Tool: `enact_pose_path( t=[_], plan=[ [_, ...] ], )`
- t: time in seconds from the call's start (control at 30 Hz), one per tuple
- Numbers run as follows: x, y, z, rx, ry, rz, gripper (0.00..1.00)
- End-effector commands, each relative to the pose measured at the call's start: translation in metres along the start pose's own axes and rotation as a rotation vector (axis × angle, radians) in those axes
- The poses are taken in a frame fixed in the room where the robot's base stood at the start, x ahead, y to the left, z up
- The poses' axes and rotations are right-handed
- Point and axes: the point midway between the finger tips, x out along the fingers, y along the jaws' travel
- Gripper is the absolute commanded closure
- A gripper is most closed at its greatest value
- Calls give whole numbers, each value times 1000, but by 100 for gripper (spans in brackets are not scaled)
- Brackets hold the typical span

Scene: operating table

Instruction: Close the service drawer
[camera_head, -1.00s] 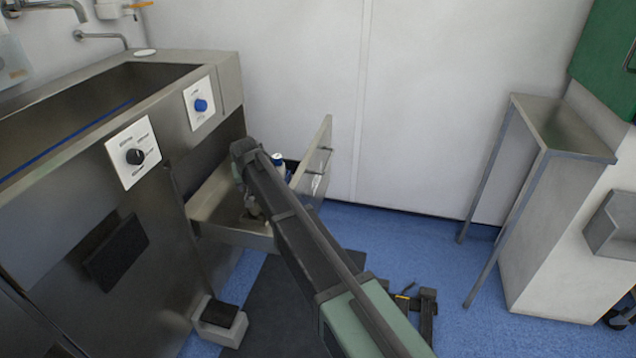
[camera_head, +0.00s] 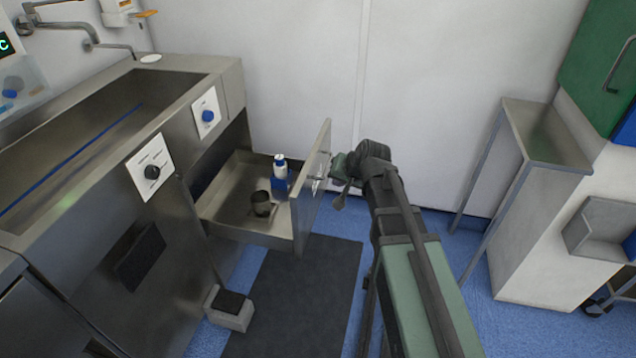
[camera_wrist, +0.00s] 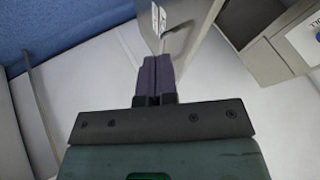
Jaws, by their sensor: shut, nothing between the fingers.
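The service drawer (camera_head: 238,228) stands pulled out from the steel sink unit. Its upright front panel (camera_head: 312,190) faces right and carries a bar handle (camera_head: 320,170). Inside are a white and blue bottle (camera_head: 280,168) and a dark cup (camera_head: 262,203). My gripper (camera_head: 336,180) is outside the drawer, at the right of the front panel near the handle. In the wrist view, my gripper's fingers (camera_wrist: 156,62) are shut together and empty, with the panel (camera_wrist: 186,22) and handle just beyond them. I cannot tell whether the fingertips touch the panel.
The steel sink unit (camera_head: 120,235) fills the left, with a pedal (camera_head: 229,308) on the floor below. A dark mat (camera_head: 295,300) lies in front of it. A steel side table (camera_head: 545,135) stands at the right. Blue floor lies between.

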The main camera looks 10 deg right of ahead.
Motion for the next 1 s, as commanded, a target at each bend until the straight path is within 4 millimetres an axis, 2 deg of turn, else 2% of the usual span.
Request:
enact_pose_path(
  t=[0.47,0.6,0.7,1.0],
  plan=[
    [104,3,3,-5,0,0,100],
    [107,-22,0,-7,-1,0,100],
    [112,-31,0,-5,0,1,100],
    [114,-36,0,-5,1,2,100]
  ],
)
